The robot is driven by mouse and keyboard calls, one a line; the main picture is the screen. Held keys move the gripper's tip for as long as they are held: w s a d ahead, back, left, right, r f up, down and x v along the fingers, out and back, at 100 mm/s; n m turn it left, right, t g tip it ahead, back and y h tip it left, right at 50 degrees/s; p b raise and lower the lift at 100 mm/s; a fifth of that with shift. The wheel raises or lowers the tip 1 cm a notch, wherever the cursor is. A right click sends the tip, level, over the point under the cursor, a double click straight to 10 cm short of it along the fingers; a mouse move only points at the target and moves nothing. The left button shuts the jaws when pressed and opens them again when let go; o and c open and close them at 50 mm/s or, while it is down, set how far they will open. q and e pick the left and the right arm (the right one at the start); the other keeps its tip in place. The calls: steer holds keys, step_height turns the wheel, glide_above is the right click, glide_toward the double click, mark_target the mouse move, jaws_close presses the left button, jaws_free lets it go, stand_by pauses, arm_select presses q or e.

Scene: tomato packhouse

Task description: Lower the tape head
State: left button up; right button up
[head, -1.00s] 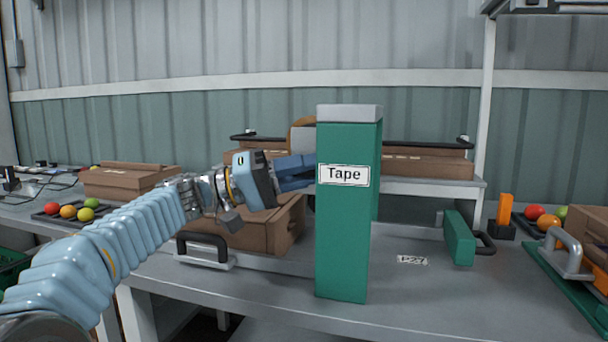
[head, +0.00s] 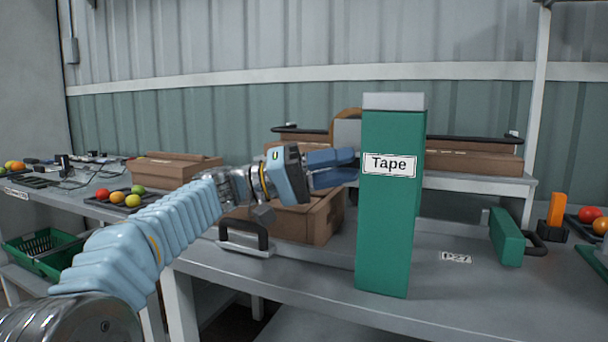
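A green post labelled "Tape" (head: 388,220) with a grey top stands upright on the grey bench. Behind its upper left side, part of a tan tape roll (head: 347,114) and a pale grey block (head: 346,133) show; the post hides the rest of the tape head. My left gripper (head: 335,168) reaches in from the left, with its blue fingers just below the grey block. Its fingertips run to the post's left edge and are partly hidden, so contact and grip are unclear. My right gripper is not in view.
A cardboard box (head: 305,218) sits under my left gripper, beside a black-handled bracket (head: 246,238). A flat carton (head: 172,170) and a tray of tomatoes (head: 105,200) lie to the left.

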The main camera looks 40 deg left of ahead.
arm_select(q)
steer(key=v, duration=1.2)
steer(key=shift+s+b, duration=0.15)
steer(key=shift+b, duration=0.15)
